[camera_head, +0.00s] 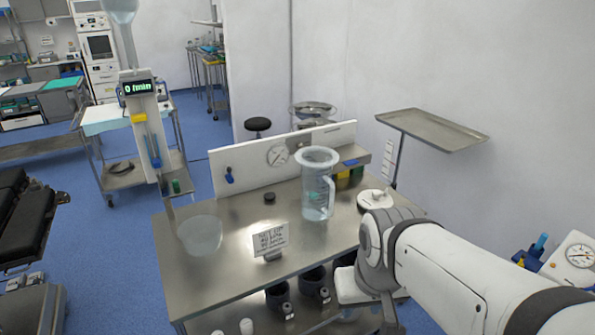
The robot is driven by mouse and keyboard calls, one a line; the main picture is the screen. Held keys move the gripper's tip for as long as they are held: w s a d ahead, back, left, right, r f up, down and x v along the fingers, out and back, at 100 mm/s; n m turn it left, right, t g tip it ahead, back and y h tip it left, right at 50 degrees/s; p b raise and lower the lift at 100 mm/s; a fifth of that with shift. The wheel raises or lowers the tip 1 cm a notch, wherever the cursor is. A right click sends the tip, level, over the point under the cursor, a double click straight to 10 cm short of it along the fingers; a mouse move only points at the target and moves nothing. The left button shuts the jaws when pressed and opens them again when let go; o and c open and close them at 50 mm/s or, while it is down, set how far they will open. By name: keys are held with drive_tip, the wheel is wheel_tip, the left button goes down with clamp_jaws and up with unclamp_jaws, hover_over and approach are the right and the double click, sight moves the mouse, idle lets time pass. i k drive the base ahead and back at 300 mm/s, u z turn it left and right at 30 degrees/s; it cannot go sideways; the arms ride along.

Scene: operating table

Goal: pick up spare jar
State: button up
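I cannot tell for sure which vessel is the spare jar. A tall clear jug with a handle (318,205) stands upright on the steel table (225,275). A clear, wide, open container (201,236) stands at the table's left. Dark jar-like vessels (279,299) (313,281) stand on the shelf under the tabletop, partly hidden by its edge. My arm comes in from the lower right and bends down at the table's right front corner, to the right of these vessels. My gripper's fingers do not show, and no held thing is visible.
A small lettered sign (271,241) stands near the table's front edge. A white backboard with a gauge (278,155) lines the back. A round white lidded thing (375,198) sits at the right. A tray on a stand (432,130) is beyond. Bare steel shows between the vessels.

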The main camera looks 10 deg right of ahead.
sight(317, 187)
drive_tip(key=u, duration=3.5)
drive_tip(key=k, duration=1.35)
drive_tip(key=z, duration=1.7)
drive_tip(key=i, duration=0.5)
drive_tip(key=u, duration=0.05)
